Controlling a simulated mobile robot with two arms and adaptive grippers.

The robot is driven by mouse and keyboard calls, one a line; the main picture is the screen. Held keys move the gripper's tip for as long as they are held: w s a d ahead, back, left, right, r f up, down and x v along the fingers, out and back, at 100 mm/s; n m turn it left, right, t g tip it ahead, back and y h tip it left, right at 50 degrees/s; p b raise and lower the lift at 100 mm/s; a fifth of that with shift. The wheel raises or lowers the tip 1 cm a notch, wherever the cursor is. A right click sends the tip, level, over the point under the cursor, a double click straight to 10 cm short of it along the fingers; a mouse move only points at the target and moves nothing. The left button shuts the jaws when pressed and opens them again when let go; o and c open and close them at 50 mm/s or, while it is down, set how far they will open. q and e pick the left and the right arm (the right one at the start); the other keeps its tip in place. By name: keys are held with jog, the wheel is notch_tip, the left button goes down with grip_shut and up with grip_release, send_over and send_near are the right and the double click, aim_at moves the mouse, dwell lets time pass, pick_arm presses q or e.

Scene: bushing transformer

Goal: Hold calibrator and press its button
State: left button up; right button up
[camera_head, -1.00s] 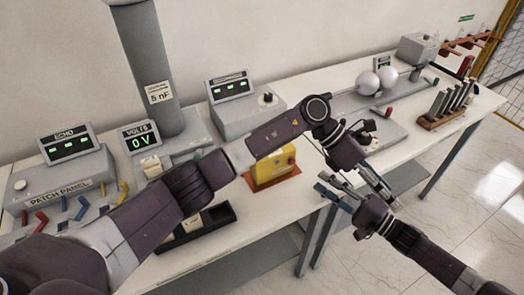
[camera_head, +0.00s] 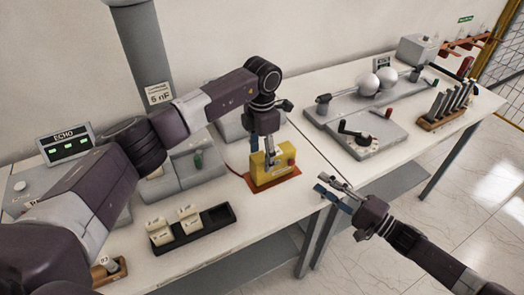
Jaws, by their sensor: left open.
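A yellow box (camera_head: 267,179), which looks like the calibrator, stands upright on an orange-brown mat (camera_head: 289,181) near the front edge of the table. A small reddish spot shows at its right side; I cannot tell whether it is the button. My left gripper (camera_head: 272,157) points down at the top of the box, with its jaws open and its fingers close to the upper part. Contact is too small to tell. My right gripper (camera_head: 322,184) is empty, its two fingers apart, in front of the table edge to the right of the box.
A black tray (camera_head: 225,217) with cream blocks lies left of the box. A grey device with a dial (camera_head: 360,137) and two metal spheres (camera_head: 378,80) stand on the right table. Free floor lies at right.

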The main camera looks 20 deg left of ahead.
aim_at(261, 170)
pick_arm(q)
notch_tip(261, 170, down, 5)
jog(key=shift+s+f, duration=0.1)
jog(key=shift+f, duration=0.05)
pick_arm(e)
jog(key=shift+a, duration=0.1)
pick_arm(q)
jog(key=shift+f, duration=0.8)
jog(key=shift+c, duration=0.3)
grip_shut()
pick_arm(e)
grip_shut()
dwell(0.6)
